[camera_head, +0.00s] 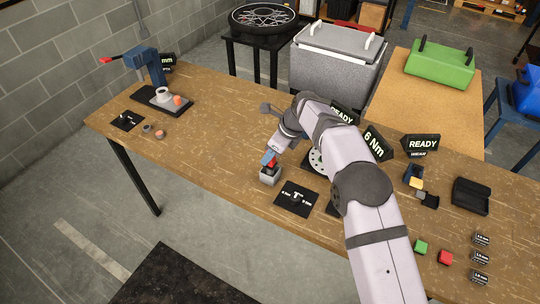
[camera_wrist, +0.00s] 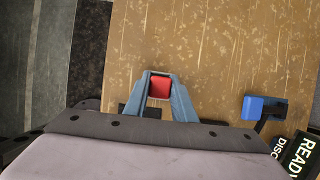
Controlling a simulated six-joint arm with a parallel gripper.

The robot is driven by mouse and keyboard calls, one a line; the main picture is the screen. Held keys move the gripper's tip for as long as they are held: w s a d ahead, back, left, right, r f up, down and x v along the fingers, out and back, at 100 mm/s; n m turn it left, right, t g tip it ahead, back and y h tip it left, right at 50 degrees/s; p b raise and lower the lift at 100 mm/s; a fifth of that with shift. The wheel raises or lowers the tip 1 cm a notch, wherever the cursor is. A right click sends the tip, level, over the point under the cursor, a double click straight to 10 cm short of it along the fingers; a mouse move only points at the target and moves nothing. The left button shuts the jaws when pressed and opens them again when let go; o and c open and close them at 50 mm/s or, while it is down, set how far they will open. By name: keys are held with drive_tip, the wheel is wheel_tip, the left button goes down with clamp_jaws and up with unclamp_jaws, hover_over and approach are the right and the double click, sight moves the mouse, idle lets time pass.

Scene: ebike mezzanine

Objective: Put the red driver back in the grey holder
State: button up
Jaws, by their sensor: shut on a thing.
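The red driver (camera_head: 273,163) shows as a small red piece at my gripper (camera_head: 269,159), near the front edge of the wooden table. In the wrist view my gripper (camera_wrist: 160,85) has its blue fingers shut on the red driver (camera_wrist: 160,88), and only its square red top shows. The grey holder (camera_head: 269,176) stands on the table directly below my gripper in the head view. The driver's lower part is hidden, so I cannot tell whether it is inside the holder or just above it. The holder is not visible in the wrist view.
A black pad with white markings (camera_head: 296,199) lies right of the holder. Black signs, including a 6 Nm one (camera_head: 378,143), stand behind my arm. A blue press (camera_head: 147,65) is at the far left.

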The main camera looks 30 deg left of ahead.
drive_tip(key=shift+f, duration=0.65)
drive_tip(key=o, duration=1.1)
drive_tip(key=shift+f, duration=0.2)
drive_tip(key=shift+c, duration=0.2)
drive_tip(key=shift+r, duration=0.1)
drive_tip(key=b+v, duration=0.3)
drive_tip(key=v, duration=0.9)
drive_tip(key=shift+r, duration=0.1)
